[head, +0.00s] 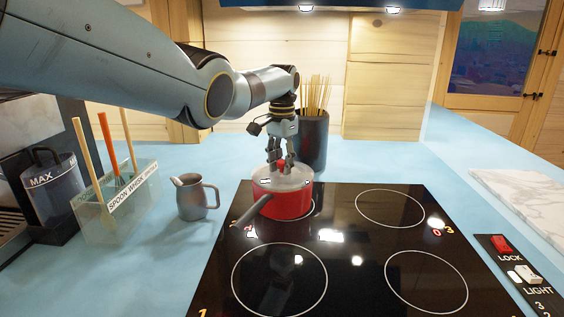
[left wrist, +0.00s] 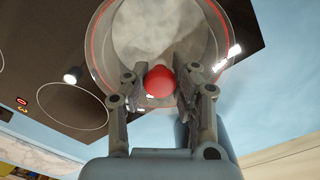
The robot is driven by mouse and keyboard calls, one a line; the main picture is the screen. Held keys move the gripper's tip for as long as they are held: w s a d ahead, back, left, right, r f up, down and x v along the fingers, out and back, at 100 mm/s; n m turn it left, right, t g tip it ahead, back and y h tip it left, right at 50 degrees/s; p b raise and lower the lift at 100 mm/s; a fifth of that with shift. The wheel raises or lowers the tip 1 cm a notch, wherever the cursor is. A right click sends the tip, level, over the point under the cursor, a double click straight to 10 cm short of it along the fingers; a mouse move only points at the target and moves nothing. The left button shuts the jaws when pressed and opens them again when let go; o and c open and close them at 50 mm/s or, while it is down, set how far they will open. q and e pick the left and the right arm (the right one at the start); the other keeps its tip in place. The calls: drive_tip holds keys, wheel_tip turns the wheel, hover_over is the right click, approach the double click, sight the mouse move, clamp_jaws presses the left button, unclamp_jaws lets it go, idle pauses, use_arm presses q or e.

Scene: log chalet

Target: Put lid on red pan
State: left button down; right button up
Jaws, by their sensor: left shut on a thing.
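The red pan (head: 288,205) stands on the back left ring of the black cooktop, its grey handle (head: 252,211) pointing to the front left. The clear lid (head: 291,183) is level over the pan's opening, at its rim; I cannot tell whether it rests fully on it. My left gripper (head: 281,166) comes down from above and is shut on the lid's red knob. In the left wrist view the red knob (left wrist: 159,82) sits between the fingers of the left gripper (left wrist: 160,84), with the round glass lid (left wrist: 150,35) beyond. My right gripper is not in view.
A dark holder (head: 313,142) with thin sticks stands just behind the pan. A metal jug (head: 196,200), a clear utensil box (head: 128,215) and a dark MAX container (head: 55,195) are at left. The cooktop's (head: 345,235) other rings are clear. A marble board (head: 525,195) lies at right.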

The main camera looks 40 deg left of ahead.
use_arm(q)
drive_tip(key=shift+f, duration=0.3)
idle(0.5)
drive_tip(key=c, duration=0.5)
unclamp_jaws()
wheel_tip(320, 180, up, 7)
drive_tip(key=p, duration=0.7)
drive_tip(key=shift+r, duration=0.1)
drive_tip(key=shift+s+d+f, duration=0.1)
drive_tip(key=shift+f, duration=0.1)
idle(0.5)
